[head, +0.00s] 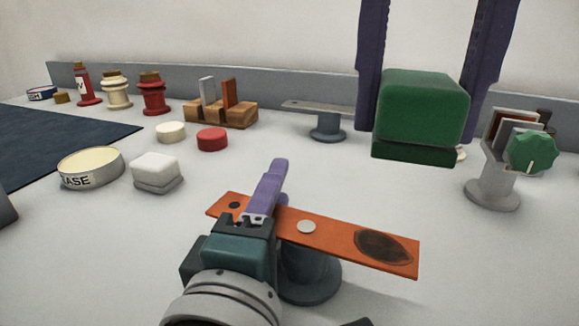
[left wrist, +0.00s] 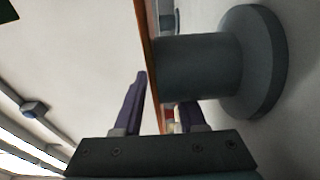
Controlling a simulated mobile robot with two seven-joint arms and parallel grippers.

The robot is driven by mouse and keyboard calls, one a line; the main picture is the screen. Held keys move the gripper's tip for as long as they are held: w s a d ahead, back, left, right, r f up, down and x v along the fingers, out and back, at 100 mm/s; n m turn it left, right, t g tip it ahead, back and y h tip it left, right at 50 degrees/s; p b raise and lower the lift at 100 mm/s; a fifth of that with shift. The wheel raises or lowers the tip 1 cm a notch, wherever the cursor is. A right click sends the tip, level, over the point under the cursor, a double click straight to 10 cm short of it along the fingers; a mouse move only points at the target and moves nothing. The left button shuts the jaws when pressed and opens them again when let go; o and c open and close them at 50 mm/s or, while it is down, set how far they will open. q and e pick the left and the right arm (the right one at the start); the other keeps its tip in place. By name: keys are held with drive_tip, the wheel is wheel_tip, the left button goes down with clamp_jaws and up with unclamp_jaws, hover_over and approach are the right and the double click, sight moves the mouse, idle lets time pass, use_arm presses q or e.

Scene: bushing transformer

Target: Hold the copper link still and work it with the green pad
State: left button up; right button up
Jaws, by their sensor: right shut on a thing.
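The copper link (head: 340,239) is a flat orange bar on a dark grey post (head: 308,275), with a dark scorched patch (head: 384,247) near its right end. My left gripper (head: 268,192) is at the link's left part, one finger showing above it. In the left wrist view the fingers stand apart with the link (left wrist: 150,60) edge-on between them and the post (left wrist: 200,65) close by. I see no clear contact. My right gripper (head: 418,125) is shut on the green pad (head: 420,102), holding it up behind the link's right part. The scorched patch is uncovered.
A white block (head: 156,171), a labelled round tin (head: 90,167), and white and red discs (head: 212,139) lie at left. A wooden rack (head: 222,113) and bottles stand behind. A post with a green knob (head: 532,152) stands at right. The table front right is clear.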

use_arm(q)
clamp_jaws()
idle(1.4)
